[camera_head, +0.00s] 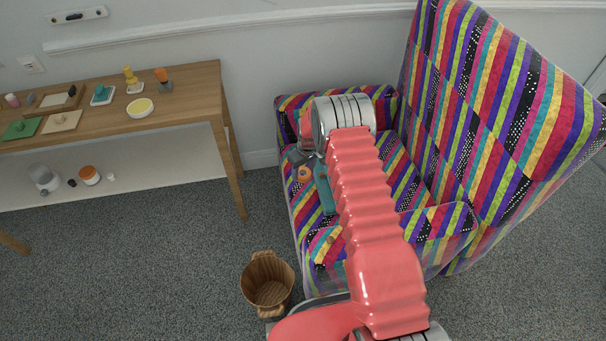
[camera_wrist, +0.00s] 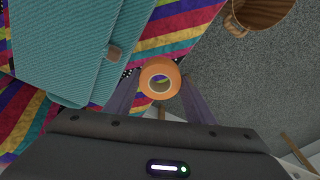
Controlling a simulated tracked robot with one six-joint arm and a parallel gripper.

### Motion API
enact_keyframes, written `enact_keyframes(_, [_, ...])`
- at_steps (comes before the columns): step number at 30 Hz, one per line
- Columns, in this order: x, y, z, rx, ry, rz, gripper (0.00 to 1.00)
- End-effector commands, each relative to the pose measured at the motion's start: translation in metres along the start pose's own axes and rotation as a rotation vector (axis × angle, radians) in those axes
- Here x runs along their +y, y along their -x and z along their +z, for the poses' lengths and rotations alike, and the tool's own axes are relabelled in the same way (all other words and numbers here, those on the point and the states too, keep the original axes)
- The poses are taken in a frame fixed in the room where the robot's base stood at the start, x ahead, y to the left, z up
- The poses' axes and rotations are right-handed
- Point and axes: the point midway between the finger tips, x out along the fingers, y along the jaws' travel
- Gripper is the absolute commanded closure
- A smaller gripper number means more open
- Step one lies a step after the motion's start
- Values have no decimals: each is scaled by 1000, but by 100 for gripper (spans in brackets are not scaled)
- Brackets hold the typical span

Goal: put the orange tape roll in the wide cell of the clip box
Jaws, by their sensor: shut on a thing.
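The orange tape roll (camera_wrist: 146,80) is between the two fingertips of my gripper (camera_wrist: 160,88) in the wrist view, its pale core showing. In the head view the roll (camera_head: 305,174) shows as a small orange patch by my gripper (camera_head: 301,163), above the striped armchair seat. A teal ribbed object (camera_wrist: 62,45) with a small brown tab (camera_wrist: 113,53) fills the upper left of the wrist view. It appears as a teal strip (camera_head: 323,188) beside my arm in the head view.
The striped armchair (camera_head: 500,110) has a tall back and arms around the seat. A wooden side table (camera_head: 190,90) with several small items is at the left. Open carpet (camera_head: 130,260) lies between.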

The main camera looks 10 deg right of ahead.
Motion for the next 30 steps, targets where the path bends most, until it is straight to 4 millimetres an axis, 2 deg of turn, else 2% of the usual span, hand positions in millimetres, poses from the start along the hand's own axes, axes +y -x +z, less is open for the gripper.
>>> enact_keyframes(25, [-1,0,1,0,-21,3,76])
enact_keyframes(30, [-5,-4,13,-3,-75,11,76])
